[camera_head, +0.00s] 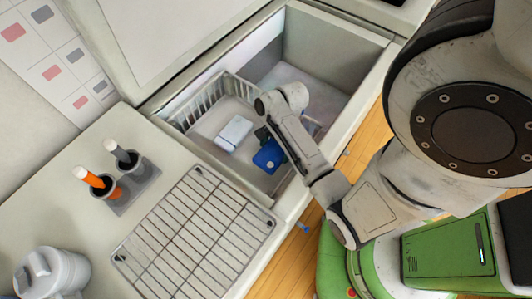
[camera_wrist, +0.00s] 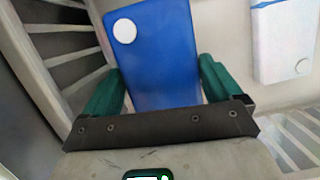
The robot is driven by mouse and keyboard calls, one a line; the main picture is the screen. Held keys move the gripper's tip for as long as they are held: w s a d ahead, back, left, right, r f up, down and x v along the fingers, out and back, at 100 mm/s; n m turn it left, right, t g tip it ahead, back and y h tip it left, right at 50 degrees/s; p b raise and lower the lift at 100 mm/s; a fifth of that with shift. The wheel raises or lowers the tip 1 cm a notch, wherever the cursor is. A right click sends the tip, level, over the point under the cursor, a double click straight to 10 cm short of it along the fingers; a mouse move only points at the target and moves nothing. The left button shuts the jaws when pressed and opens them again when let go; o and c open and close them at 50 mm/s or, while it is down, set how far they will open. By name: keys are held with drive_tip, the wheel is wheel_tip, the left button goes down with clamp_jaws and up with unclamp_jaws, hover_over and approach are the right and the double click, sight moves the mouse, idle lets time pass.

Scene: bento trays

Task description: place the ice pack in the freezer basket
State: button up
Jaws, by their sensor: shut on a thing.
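The ice pack, a flat blue block (camera_head: 270,155) with a white round cap, is between the green fingers of my gripper (camera_wrist: 157,82). My gripper is shut on its sides. In the wrist view the blue ice pack (camera_wrist: 158,45) reaches forward past the fingertips. The freezer basket, white with slatted walls (camera_head: 203,97), stands in the open freezer compartment. The ice pack is over or inside the right part of the basket. I cannot tell whether it touches the floor. My arm hides part of the basket's right side.
A white pack with a blue edge (camera_head: 234,133) lies in the basket left of the ice pack, apart from it. The raised freezer lid (camera_head: 165,35) is behind. A wire rack (camera_head: 195,232), a holder with two markers (camera_head: 125,180) and a white jar (camera_head: 50,272) occupy the counter.

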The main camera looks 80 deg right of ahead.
sight(275, 156)
drive_tip(key=shift+f+b, duration=0.3)
drive_tip(key=shift+f, duration=2.65)
drive_tip(key=o, duration=0.9)
drive_tip(key=shift+f, duration=0.1)
drive_tip(key=shift+o, duration=0.2)
drive_tip(key=p+v, duration=0.1)
drive_tip(key=v, duration=1.1)
drive_tip(key=shift+s+d, duration=0.1)
